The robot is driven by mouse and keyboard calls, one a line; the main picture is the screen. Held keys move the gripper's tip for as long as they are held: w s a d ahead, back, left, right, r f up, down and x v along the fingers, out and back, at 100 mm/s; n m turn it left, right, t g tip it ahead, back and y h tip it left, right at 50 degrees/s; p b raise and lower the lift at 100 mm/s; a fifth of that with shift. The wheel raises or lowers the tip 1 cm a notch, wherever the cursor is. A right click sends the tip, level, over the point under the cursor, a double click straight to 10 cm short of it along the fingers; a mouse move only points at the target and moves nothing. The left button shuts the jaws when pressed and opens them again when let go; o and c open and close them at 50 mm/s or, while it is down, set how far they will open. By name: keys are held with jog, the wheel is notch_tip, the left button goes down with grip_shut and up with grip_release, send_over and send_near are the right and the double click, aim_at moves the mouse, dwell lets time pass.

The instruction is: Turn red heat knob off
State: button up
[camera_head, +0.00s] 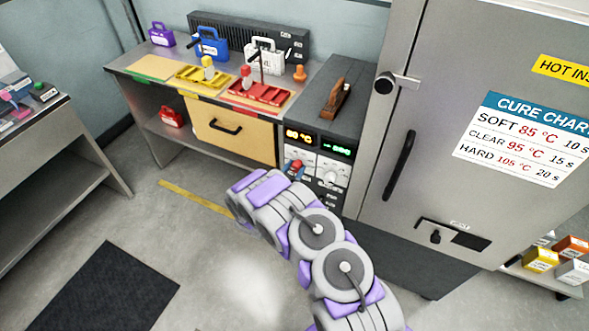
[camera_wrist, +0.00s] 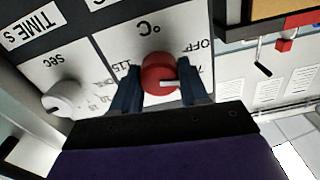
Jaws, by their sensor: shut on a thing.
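The red heat knob (camera_wrist: 158,74) sits on a white dial panel marked °C in the wrist view, with "OFF" printed to its right and "115" to its left. Its pale pointer mark faces right, below the OFF label. My gripper (camera_wrist: 160,88) is shut on the knob, with one dark finger on each side. In the head view the knob (camera_head: 297,165) shows red on the control panel's front, and my gripper (camera_head: 290,172) is at it, partly hidden by my arm.
A white sec knob (camera_wrist: 64,98) is left of the red one in the wrist view. Orange and green displays (camera_head: 300,134) are above the knobs. A large grey cabinet (camera_head: 400,150) stands right of the panel. A workbench (camera_head: 190,87) with trays is left.

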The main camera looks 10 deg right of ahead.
jog(key=shift+a+r+n+p, duration=0.1)
jog(key=shift+r+n+p, duration=0.1)
jog(key=shift+n+p, duration=0.65)
jog(key=shift+w+n+p, duration=0.15)
jog(key=shift+n+p, duration=0.45)
jog(key=shift+n, duration=0.75)
jog(key=o, duration=1)
jog(key=shift+a+f, duration=0.1)
jog(key=shift+o, duration=0.2)
jog(key=p+v, duration=0.3)
jog(key=v, duration=1.4)
jog(key=shift+a, duration=0.15)
jog(key=shift+f, duration=0.1)
